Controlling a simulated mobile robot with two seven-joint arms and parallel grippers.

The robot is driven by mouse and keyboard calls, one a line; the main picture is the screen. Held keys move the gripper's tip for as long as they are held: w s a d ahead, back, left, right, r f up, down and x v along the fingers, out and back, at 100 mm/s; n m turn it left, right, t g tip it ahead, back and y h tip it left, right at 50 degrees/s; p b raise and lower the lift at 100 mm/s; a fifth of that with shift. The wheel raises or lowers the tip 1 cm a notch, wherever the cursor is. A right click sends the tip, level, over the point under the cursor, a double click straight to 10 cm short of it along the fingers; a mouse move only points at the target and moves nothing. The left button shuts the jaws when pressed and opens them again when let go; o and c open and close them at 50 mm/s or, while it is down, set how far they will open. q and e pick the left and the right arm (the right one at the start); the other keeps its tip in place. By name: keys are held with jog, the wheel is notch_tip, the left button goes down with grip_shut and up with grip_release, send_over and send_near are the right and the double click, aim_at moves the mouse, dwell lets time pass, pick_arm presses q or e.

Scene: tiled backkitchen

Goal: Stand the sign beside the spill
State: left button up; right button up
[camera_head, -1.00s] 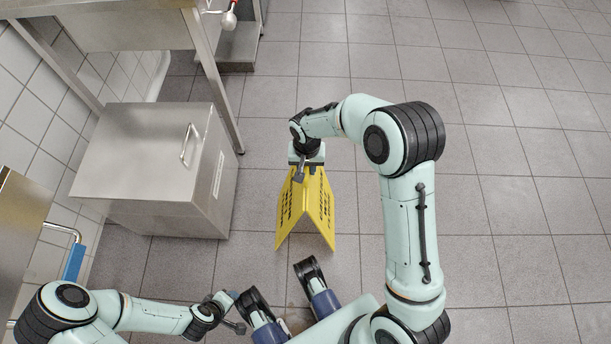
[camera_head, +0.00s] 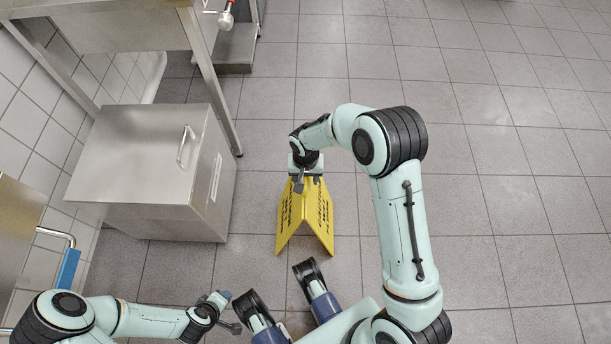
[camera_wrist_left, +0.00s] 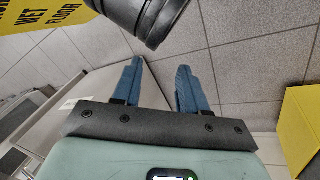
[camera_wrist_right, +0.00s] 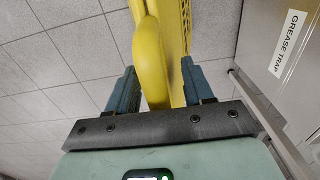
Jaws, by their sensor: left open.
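The yellow wet floor sign (camera_head: 290,218) stands spread like a tent, top up, in the middle of the head view. Its lettered panel (camera_wrist_left: 62,28) shows at the upper left of the left wrist view. My right gripper (camera_head: 305,182) is over the sign's top. In the right wrist view its two blue fingers (camera_wrist_right: 156,85) are shut on the yellow top part (camera_wrist_right: 150,60). My left gripper (camera_head: 229,312) is low on the left, open and empty, apart from the sign. Its spread fingers (camera_wrist_left: 161,85) show in the left wrist view. I cannot make out the spill.
A steel grease trap box (camera_head: 140,165) stands left of the sign, by the tiled wall (camera_head: 35,110). A steel table (camera_head: 125,25) is behind it. A yellow object (camera_wrist_left: 302,125) is at the right of the left wrist view. Tiled floor (camera_head: 510,190) on the right is clear.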

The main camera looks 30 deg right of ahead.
notch_tip(320, 180, up, 12)
jog(key=p, duration=0.3)
jog(key=shift+r, duration=0.15)
pick_arm(q)
jog(key=s+d+r+g, duration=0.1)
jog(key=s+d+r, duration=0.1)
jog(key=s+r, duration=0.1)
jog(key=shift+s+d+r+h, duration=0.2)
jog(key=shift+s+h, duration=0.2)
jog(key=shift+s, duration=0.45)
